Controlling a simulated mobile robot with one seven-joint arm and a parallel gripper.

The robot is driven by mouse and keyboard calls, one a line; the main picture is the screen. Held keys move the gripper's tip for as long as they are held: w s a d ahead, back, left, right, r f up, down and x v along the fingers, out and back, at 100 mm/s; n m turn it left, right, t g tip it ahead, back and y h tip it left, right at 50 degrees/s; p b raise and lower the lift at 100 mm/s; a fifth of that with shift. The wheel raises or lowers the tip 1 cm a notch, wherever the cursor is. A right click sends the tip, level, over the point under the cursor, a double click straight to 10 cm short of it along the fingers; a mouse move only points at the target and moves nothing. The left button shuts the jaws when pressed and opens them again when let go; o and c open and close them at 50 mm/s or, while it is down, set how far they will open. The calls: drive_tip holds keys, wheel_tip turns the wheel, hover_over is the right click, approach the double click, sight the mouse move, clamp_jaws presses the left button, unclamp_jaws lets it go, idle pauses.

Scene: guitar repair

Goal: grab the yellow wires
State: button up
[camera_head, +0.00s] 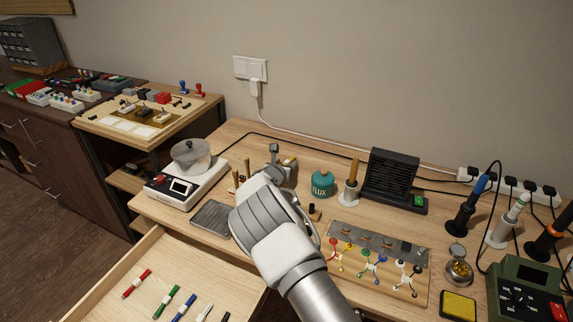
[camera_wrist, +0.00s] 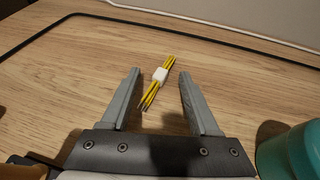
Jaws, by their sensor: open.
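The yellow wires (camera_wrist: 152,96) show in the wrist view as a thin bundle with dark ends, held by a white band (camera_wrist: 160,74). They lie on the wooden tabletop, tilted slightly to the right. My gripper (camera_wrist: 158,76) is open and empty, with one grey finger to the left of the bundle and one to the right. Neither finger touches the wires in this view.
A teal flux jar (camera_head: 322,184) stands right of my gripper; its edge shows in the wrist view (camera_wrist: 290,152). A black cable (camera_wrist: 40,34) runs behind the wires. A white-and-silver machine (camera_head: 188,178) stands left. A black fan unit (camera_head: 391,178) stands behind right. An open drawer (camera_head: 150,262) is in front.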

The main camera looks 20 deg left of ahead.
drive_tip(key=shift+w, duration=0.1)
clamp_jaws()
idle(0.3)
